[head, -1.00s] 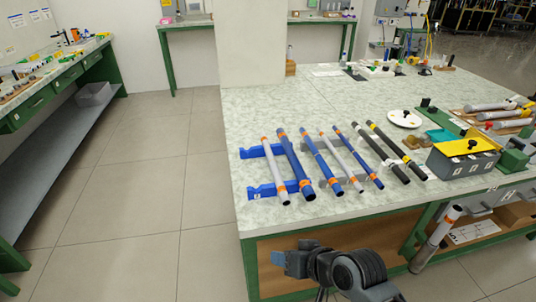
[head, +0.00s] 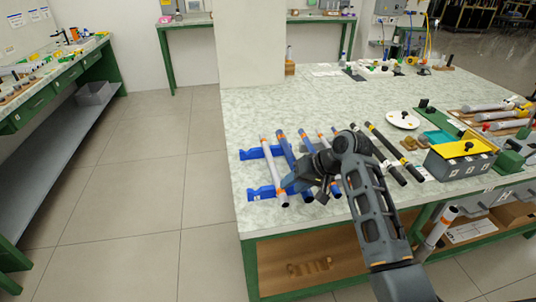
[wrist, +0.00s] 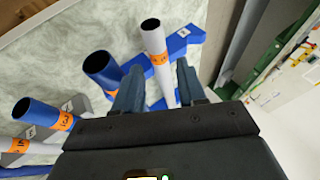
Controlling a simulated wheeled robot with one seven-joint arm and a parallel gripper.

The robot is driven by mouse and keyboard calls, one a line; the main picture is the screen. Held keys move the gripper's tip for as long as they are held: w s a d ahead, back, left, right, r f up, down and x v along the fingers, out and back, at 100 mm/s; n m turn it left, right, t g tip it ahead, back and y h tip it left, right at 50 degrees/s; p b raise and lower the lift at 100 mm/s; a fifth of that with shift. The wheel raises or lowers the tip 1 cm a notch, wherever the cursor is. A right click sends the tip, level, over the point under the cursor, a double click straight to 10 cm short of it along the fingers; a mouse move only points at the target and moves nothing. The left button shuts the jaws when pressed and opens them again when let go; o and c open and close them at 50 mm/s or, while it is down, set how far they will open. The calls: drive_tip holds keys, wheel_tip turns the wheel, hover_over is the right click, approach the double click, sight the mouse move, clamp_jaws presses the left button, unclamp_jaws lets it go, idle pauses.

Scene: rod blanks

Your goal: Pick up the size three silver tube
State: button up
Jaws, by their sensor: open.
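A silver tube (head: 267,160) with an orange band lies at the left end of the row on the table. In the wrist view the silver tube (wrist: 158,62) shows its open end, and the print on its band is too small to read. My gripper (head: 287,186) is open just above the front part of this tube. In the wrist view the gripper's fingers (wrist: 160,86) stand on either side of the tube's line, not closed on it. Another silver tube (wrist: 14,146) with an orange band shows at the left edge of the wrist view; my arm mostly hides it in the head view.
Blue tubes (head: 285,150) (wrist: 102,68) lie beside the silver one, on blue (head: 258,192) and grey supports. The table's left part is clear.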

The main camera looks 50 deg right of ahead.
drive_tip(key=x, duration=0.5)
drive_tip(key=shift+d, duration=0.2)
drive_tip(key=shift+c, duration=0.2)
drive_tip(key=c, duration=0.5)
drive_tip(key=shift+r, duration=0.15)
drive_tip(key=shift+c, duration=0.2)
